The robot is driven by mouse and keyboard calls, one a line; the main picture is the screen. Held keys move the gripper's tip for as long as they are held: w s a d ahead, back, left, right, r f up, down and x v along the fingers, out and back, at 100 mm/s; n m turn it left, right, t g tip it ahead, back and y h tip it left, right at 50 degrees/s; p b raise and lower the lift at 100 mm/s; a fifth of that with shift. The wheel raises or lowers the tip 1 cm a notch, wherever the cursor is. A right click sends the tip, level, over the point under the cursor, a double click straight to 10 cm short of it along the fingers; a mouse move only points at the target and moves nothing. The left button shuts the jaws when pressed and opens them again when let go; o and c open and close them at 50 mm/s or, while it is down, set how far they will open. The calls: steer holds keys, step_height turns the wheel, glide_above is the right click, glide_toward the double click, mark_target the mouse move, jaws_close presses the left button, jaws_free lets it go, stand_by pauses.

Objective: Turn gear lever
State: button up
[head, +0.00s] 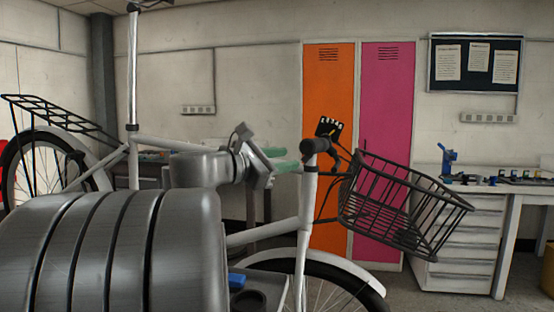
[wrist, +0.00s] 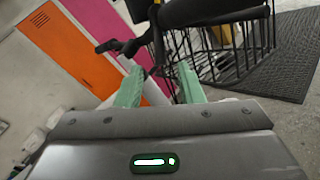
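A white cargo bike (head: 305,215) stands in front of me with a black handlebar grip (head: 317,146) at the top of its steering post. A small black plate with pale and yellow marks (head: 329,127) sits just above the grip; it looks like the gear indicator, but the lever itself is hard to make out. My gripper (head: 282,159), with green fingers, is left of the grip in the head view and points toward it. In the wrist view my gripper (wrist: 160,83) has its fingers apart with nothing between them; dark handlebar parts (wrist: 128,46) show beyond the tips.
A black wire basket (head: 400,205) hangs at the bike's front, right of the handlebar. Orange (head: 328,80) and pink (head: 387,100) lockers stand behind. A workbench (head: 470,225) with a blue tool is at the right. A black rear rack (head: 60,115) is at the left.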

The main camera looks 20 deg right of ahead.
steer(key=x, duration=0.8)
steer(key=shift+d+b, duration=0.2)
steer(key=shift+b, duration=0.2)
jaws_close()
